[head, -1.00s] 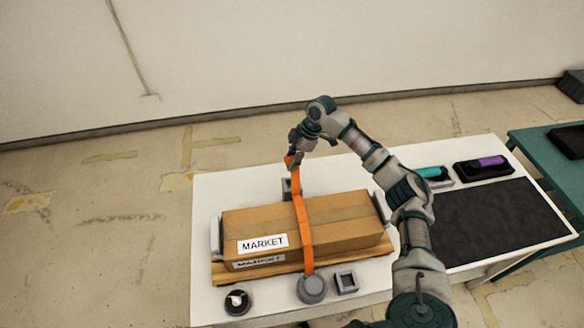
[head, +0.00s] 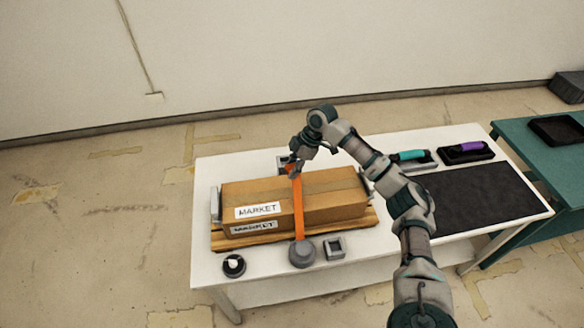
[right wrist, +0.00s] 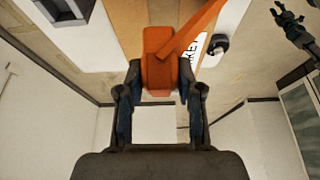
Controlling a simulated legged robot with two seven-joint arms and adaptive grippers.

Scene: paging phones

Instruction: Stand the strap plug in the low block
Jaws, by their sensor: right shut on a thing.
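My right gripper (head: 292,168) is shut on the orange strap plug (right wrist: 158,62) behind the carton. The orange strap (head: 298,208) runs from the plug over the carton to a round grey reel (head: 302,254) in front. A square grey block (head: 283,161) stands behind the carton, close to the plug and partly hidden by the gripper. Another square grey block (head: 334,248) with an open top stands beside the reel. I cannot tell which is the low block. A grey block with a dark recess (right wrist: 65,10) shows in the right wrist view, apart from the plug. My left gripper (right wrist: 287,18) appears open at that view's upper right.
The carton (head: 335,195) with MARKET labels lies on a wooden board (head: 225,244) between grey end brackets. A small dark round holder (head: 234,265) stands front left. A black mat (head: 480,195) and trays with teal and purple handles lie right. The table's left edge is clear.

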